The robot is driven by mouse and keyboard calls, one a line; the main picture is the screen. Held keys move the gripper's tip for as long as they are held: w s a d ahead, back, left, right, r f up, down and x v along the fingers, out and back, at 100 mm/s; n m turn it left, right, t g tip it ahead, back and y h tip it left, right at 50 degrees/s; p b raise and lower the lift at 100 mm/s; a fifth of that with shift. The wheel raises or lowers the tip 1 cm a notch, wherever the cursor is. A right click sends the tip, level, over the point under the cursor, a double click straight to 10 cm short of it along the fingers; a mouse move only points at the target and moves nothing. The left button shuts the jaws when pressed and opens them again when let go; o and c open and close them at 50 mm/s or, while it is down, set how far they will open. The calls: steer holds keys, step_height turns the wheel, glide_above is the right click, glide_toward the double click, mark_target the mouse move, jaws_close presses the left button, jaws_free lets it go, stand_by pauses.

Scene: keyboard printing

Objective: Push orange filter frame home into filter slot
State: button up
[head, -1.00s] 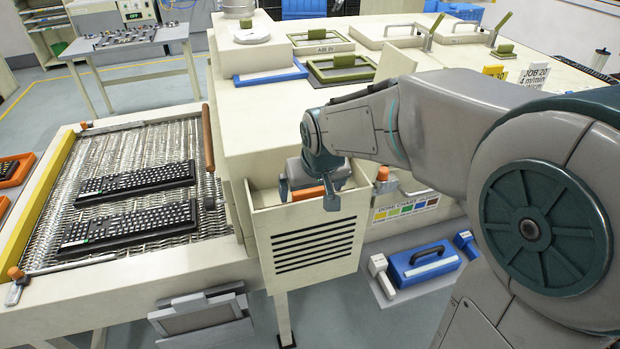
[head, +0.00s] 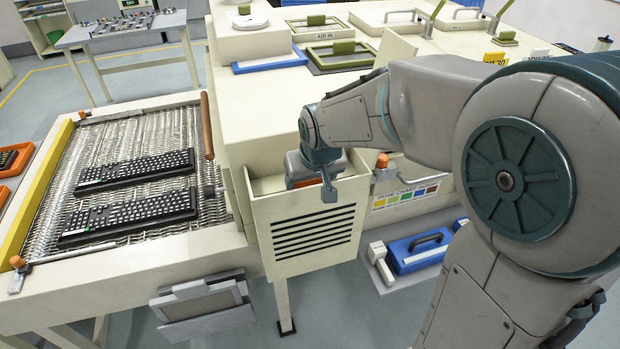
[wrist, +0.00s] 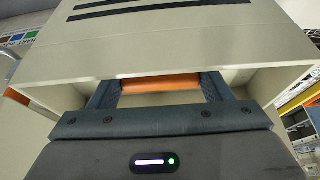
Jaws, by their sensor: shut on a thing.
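My gripper (head: 312,178) reaches down into the open top of the cream louvred housing (head: 305,240). In the wrist view my gripper (wrist: 160,92) has its two dark fingers at either end of an orange bar, the visible part of the orange filter frame (wrist: 160,84). The jaws are shut on it. The frame sits inside the housing opening, between the pale walls. The rest of the frame and the filter slot itself are hidden, so I cannot tell how deep the frame sits.
Housing walls stand close around my gripper. A wire-mesh conveyor (head: 150,215) with two black keyboards (head: 130,215) lies to the left. An orange-capped post (head: 382,161) stands just right of the housing. A blue case (head: 420,250) lies low at the right.

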steer(key=o, duration=1.5)
step_height(320, 180, up, 6)
steer(key=p, duration=0.4)
steer(key=shift+r, duration=0.1)
steer(key=b+v, duration=0.2)
steer(key=v, duration=1.1)
steer(key=shift+s+d+r, duration=0.1)
steer(key=shift+s+r, duration=0.1)
steer(key=shift+r, duration=0.05)
